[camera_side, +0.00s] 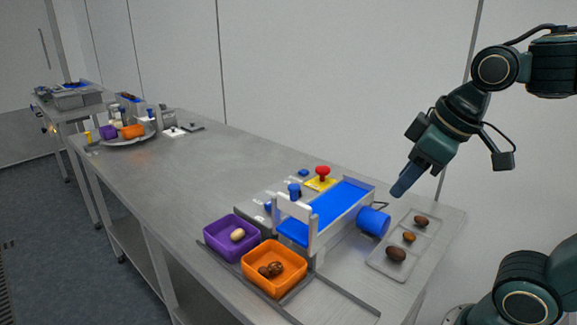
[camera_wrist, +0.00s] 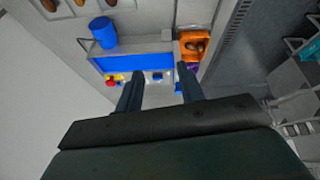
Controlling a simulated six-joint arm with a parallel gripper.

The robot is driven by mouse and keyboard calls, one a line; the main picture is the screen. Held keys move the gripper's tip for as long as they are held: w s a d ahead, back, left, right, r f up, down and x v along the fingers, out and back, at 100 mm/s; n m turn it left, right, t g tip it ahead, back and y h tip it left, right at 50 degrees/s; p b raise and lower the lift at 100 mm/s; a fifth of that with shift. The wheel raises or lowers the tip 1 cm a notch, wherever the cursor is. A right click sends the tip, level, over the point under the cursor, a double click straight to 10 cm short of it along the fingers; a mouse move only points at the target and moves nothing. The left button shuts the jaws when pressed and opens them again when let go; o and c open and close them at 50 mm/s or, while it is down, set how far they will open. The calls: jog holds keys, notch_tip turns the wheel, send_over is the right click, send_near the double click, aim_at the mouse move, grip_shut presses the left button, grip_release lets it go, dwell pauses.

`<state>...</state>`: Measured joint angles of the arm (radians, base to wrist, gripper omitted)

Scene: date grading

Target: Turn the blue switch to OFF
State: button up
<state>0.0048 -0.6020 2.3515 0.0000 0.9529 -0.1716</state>
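Small blue parts sit on the grey panel beside the belt in the side view: an upright blue knob (camera_side: 294,190) and a flatter blue piece (camera_side: 303,173). In the wrist view a small blue piece (camera_wrist: 157,76) shows between the fingers, on the belt's far side. Which part is the blue switch, and its setting, are too small to tell. My gripper (camera_side: 399,190) hangs in the air above the tray end of the belt, apart from the panel. Its two fingers stand apart and empty in the wrist view (camera_wrist: 159,70).
A red mushroom button (camera_side: 322,171) on a yellow base stands behind the blue belt (camera_side: 340,200). A blue cylinder (camera_side: 373,221) and a tray (camera_side: 386,262) with dates are at the right. Purple (camera_side: 215,242) and orange (camera_side: 256,277) bins stand in front. The table's middle is clear.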

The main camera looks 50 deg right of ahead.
jog(key=w+r+n+g, duration=0.3)
jog(key=w+n, duration=0.5)
jog(key=w, duration=1)
jog(key=w+d+f+n+g, duration=0.1)
jog(key=w+f+n, duration=0.3)
jog(key=w, duration=0.4)
jog(key=w+d+f+n+g, duration=0.1)
jog(key=w+f+n, duration=0.3)
jog(key=w, duration=0.4)
jog(key=shift+d+f, duration=0.2)
jog(key=shift+f, duration=0.35)
notch_tip(320, 180, down, 14)
jog(key=shift+r, duration=0.1)
jog(key=shift+c, duration=0.2)
grip_shut()
